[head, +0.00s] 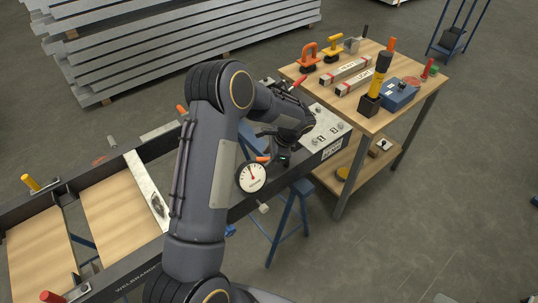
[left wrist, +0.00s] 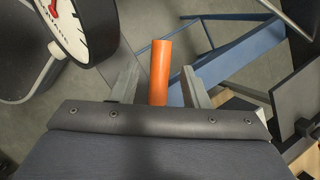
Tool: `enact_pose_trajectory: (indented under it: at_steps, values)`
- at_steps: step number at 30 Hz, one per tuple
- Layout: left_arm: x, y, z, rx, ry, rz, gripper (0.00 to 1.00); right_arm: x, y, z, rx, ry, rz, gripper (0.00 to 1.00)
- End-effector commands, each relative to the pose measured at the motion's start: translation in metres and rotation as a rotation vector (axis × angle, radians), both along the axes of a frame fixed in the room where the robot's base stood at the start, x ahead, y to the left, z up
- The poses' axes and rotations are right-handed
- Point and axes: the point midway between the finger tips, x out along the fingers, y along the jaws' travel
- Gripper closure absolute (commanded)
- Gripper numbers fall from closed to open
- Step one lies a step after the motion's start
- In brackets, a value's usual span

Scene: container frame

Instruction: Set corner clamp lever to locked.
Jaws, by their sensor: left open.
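An orange lever handle (left wrist: 160,66) stands between the two fingers of my left gripper (left wrist: 160,84) in the left wrist view. The fingers are open, one on each side of the handle, with a visible gap on both sides. In the head view, a small bit of orange (head: 262,158) shows beside my left gripper (head: 272,155), by the dark frame's edge. My own arm and gripper hide most of the clamp there, and I cannot tell the lever's setting. My right gripper is in neither view.
A round dial gauge (head: 252,177) sits close to my left gripper; it also shows in the left wrist view (left wrist: 82,22). A wooden workbench (head: 408,112) with tools stands at the right. Blue trestle legs (head: 284,222) are below the frame. Metal beams (head: 185,45) are stacked behind.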

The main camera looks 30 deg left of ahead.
Motion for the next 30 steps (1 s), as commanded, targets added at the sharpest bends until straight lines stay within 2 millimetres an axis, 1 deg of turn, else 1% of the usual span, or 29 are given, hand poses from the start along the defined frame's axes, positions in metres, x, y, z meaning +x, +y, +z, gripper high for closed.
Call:
enact_pose_trajectory:
  at_steps: [8,11,15,18,26,30]
  values:
    - [-0.0004,0.0012,-0.0023,0.0,0.0,0.0,0.59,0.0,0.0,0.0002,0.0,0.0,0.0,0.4]
    - [-0.0004,0.0012,-0.0022,0.0,0.0,0.0,0.7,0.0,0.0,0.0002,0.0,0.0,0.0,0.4]
    - [-0.0003,0.0011,-0.002,0.0,0.0,0.001,0.89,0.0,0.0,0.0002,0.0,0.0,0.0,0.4]
    - [-0.0003,0.0011,-0.002,0.0,0.0,0.001,1.0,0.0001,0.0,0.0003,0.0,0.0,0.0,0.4]
    - [-0.0008,0.0018,-0.0019,0.0,0.0,0.0,1.0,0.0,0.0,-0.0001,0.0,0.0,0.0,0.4]
    - [-0.0041,0.0086,-0.002,0.001,0.0,-0.01,1.0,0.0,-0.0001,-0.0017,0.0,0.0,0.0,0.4]
